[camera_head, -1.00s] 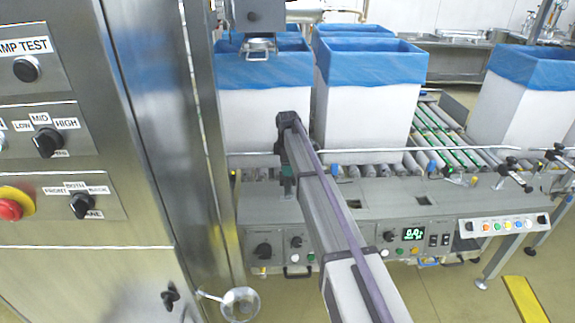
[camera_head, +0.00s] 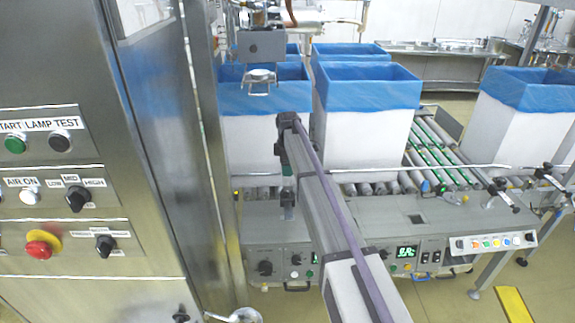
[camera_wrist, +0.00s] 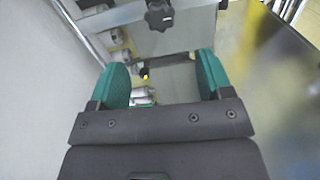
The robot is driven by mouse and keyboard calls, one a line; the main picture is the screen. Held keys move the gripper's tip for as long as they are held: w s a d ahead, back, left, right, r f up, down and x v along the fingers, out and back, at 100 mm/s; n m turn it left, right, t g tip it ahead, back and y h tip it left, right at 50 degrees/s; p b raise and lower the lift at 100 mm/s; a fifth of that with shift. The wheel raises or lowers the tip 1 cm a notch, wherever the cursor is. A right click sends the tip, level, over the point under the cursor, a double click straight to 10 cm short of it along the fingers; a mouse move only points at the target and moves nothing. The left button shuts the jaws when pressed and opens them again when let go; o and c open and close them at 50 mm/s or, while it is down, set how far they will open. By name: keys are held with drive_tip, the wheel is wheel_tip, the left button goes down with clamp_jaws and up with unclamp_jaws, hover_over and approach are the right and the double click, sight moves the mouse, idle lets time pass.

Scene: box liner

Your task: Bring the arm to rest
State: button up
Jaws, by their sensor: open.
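My arm (camera_head: 325,215) reaches from the bottom of the head view up toward the conveyor and ends in front of the nearest lined box. In the wrist view my gripper (camera_wrist: 160,78) has its two green-padded fingers wide apart with nothing between them. Beyond the fingers are a grey machine face with a black knob (camera_wrist: 159,15) and part of the rollers. In the head view the gripper is small and partly hidden by the arm, below its far end.
White boxes with blue liners, including the nearest box (camera_head: 247,140) and the middle box (camera_head: 362,130), stand on the roller conveyor. A control panel (camera_head: 60,190) on a steel cabinet is close at left. A guide rail (camera_head: 450,166) runs along the conveyor.

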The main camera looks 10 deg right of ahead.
drive_tip(key=s+m, duration=1.6)
drive_tip(key=s, duration=2.5)
